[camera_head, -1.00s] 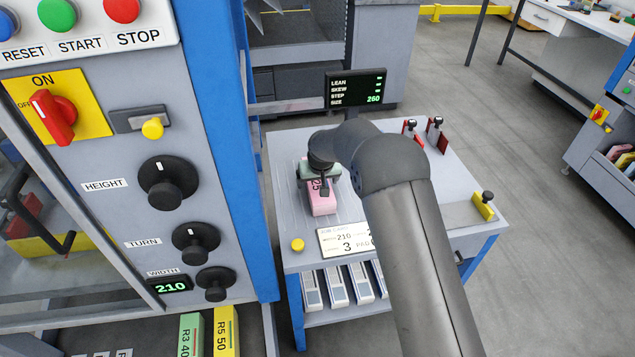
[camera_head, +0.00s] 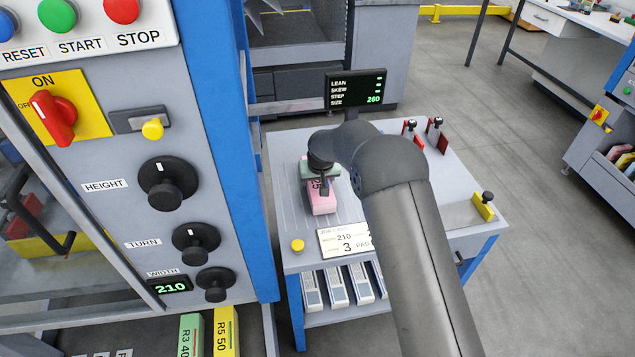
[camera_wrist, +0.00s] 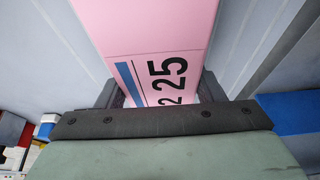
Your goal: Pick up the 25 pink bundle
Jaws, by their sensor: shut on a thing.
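The pink bundle (camera_head: 322,205) lies on the grey table top (camera_head: 420,185), and part of a black "25" shows on it. In the wrist view the pink bundle (camera_wrist: 150,30) runs away from me between the dark fingers, with a blue stripe and "25" on its face. My gripper (camera_head: 322,188) is over the bundle's far part and hides it there. In the wrist view my gripper (camera_wrist: 160,93) is shut on the bundle, a finger at each side. I cannot tell whether the bundle's underside touches the table.
A job card (camera_head: 345,240) and a yellow knob (camera_head: 297,245) are near the table's front. Red clamps (camera_head: 412,132) stand at the back, a yellow stop (camera_head: 484,207) at right. A display (camera_head: 355,89) stands behind. The control cabinet (camera_head: 120,190) rises at left.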

